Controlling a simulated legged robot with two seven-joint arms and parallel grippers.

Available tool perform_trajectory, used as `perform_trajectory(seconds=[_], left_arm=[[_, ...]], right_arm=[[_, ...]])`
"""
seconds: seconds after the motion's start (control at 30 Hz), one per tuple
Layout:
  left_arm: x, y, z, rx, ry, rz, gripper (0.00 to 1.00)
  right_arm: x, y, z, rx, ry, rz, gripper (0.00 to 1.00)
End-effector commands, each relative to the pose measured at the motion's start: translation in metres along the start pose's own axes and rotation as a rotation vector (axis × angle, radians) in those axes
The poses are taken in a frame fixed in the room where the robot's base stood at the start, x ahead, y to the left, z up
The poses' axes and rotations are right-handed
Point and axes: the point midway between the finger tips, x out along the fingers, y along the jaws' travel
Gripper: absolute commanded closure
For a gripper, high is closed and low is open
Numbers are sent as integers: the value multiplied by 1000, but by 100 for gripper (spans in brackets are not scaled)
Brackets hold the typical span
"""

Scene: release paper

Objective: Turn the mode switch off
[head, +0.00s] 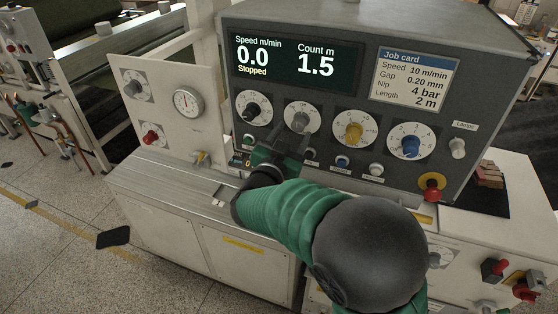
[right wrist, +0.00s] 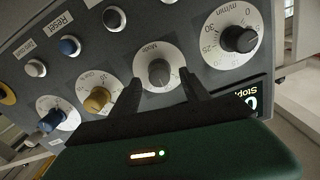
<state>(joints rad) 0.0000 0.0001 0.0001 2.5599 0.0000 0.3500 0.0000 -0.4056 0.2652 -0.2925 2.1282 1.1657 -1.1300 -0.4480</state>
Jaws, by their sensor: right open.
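The mode switch (head: 300,121) is a grey knob on a white round dial, second from the left in the row of dials under the display. It also shows in the right wrist view (right wrist: 158,73), under the small label "Mode". My right gripper (head: 290,141) is open in front of the panel. In the right wrist view its two dark fingers stand on either side of the knob, with the knob showing between them. I cannot tell whether the fingers touch it. The display (head: 297,62) reads 0.0 m/min, Stopped, and 1.5 m. My left gripper is not in view.
Beside the mode switch are the black speed knob (head: 253,109), the yellow knob (head: 354,131) and the blue knob (head: 410,145). Several push buttons, including a blue one (head: 343,161), sit below. A red emergency button (head: 432,188) is at the lower right of the panel.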

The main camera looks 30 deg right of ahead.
Motion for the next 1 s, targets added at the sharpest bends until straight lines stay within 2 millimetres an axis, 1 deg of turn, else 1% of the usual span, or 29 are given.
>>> perform_trajectory(seconds=[0.03,0.2,0.3,0.4,0.5,0.6,1.0], left_arm=[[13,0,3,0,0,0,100],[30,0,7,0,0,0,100],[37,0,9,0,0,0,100],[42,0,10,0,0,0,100],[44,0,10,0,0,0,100],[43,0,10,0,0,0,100],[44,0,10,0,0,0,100]], right_arm=[[-16,0,7,4,-2,-6,46],[-67,0,7,3,-1,-6,46],[-92,-1,6,1,-2,-4,46],[-110,-1,6,0,-3,-2,46],[-120,-1,4,-2,-3,-1,46],[-124,-1,3,-3,-3,1,46],[-123,-2,5,-2,-4,-5,46]])
